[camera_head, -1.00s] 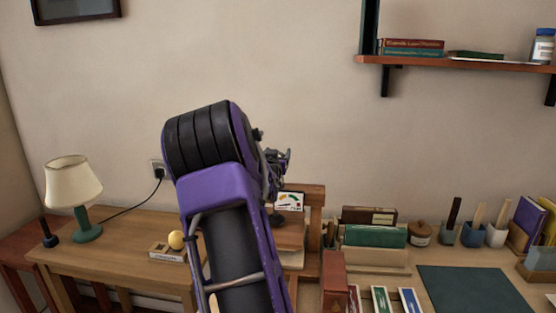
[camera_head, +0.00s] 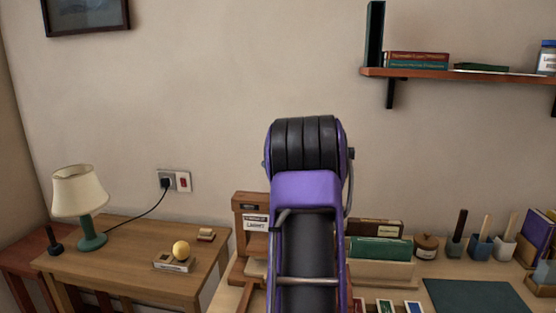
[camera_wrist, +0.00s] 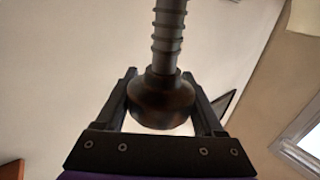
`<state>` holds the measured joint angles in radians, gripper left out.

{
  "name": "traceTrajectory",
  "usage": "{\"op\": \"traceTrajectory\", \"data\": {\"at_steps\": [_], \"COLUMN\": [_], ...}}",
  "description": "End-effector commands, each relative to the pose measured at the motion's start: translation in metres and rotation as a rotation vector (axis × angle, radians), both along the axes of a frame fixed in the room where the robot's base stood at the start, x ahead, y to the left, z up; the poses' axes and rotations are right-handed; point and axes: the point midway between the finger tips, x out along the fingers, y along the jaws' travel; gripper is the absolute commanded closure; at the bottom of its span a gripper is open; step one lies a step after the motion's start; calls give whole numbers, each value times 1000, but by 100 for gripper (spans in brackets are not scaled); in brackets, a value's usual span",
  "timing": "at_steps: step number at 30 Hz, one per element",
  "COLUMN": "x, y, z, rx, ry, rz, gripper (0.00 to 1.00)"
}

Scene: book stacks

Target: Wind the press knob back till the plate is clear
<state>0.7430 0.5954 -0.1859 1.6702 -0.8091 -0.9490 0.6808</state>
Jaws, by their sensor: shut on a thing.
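In the wrist view, my gripper (camera_wrist: 160,76) has its two black fingers on either side of a dark round knob (camera_wrist: 162,100) and is shut on it. A grey threaded screw (camera_wrist: 168,32) runs from the knob toward the top of the picture. In the head view, part of a wooden press (camera_head: 252,204) with a white label (camera_head: 256,223) shows left of my arm. My arm covers the rest of the press, and my gripper is hidden there. I cannot make out the plate or its gap.
A green book in a holder (camera_head: 380,250), pots (camera_head: 480,245) and a dark mat (camera_head: 478,296) lie right. A shelf (camera_head: 450,76) hangs above.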

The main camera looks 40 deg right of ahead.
Motion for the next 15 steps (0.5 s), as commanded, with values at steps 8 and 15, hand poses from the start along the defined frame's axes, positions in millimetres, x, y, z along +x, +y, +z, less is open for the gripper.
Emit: {"op": "traceTrajectory", "data": {"at_steps": [8,15], "x": [0,0], "y": [2,3], "z": [-7,-8], "rx": [5,5], "ry": [11,12], "rz": [69,78], "gripper": [86,86]}}
